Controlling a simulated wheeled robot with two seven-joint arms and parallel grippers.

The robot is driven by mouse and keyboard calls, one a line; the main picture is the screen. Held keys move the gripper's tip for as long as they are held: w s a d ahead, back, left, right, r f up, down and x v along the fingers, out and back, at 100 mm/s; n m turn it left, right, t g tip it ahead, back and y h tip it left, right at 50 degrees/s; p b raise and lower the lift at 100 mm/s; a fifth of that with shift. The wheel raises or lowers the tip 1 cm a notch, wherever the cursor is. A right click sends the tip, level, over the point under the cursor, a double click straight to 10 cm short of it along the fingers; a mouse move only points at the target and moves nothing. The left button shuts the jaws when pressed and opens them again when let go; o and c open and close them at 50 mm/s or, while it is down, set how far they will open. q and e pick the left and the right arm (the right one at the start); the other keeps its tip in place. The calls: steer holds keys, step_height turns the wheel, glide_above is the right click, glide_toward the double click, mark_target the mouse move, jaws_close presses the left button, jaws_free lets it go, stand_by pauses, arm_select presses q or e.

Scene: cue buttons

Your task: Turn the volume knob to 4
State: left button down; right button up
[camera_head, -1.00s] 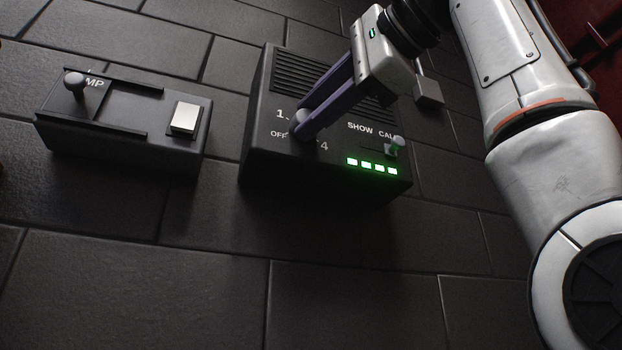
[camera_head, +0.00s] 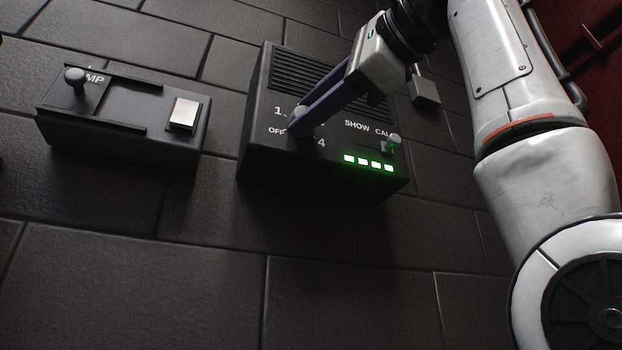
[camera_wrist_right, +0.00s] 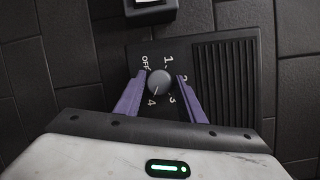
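The grey round volume knob (camera_wrist_right: 160,82) sits on the dark box (camera_head: 262,130), among the labels OFF, 1, 2, 3 and 4. A faint line on the knob appears to point toward the 4 label. My right gripper (camera_wrist_right: 162,77) has its purple fingers on either side of the knob in the right wrist view. The fingers are apart, with a small gap visible on the right side. In the head view my right gripper (camera_head: 301,125) reaches the knob from the upper right, and its fingers mostly hide it. My left gripper is not in view.
Several green lights (camera_head: 368,163) glow on the box, below a small slider (camera_head: 393,141) marked SHOW CAL. A separate panel (camera_head: 120,150) at the left has a knobbed slider (camera_head: 75,78) and a white button (camera_head: 185,115). A small grey box (camera_head: 425,92) is at the right.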

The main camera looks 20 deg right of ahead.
arm_select(q)
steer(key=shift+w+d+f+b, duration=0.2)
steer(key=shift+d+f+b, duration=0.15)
steer(key=shift+b, duration=0.5)
arm_select(e)
steer(key=v, duration=1)
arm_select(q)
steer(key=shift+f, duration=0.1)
arm_select(e)
steer(key=shift+d, duration=0.1)
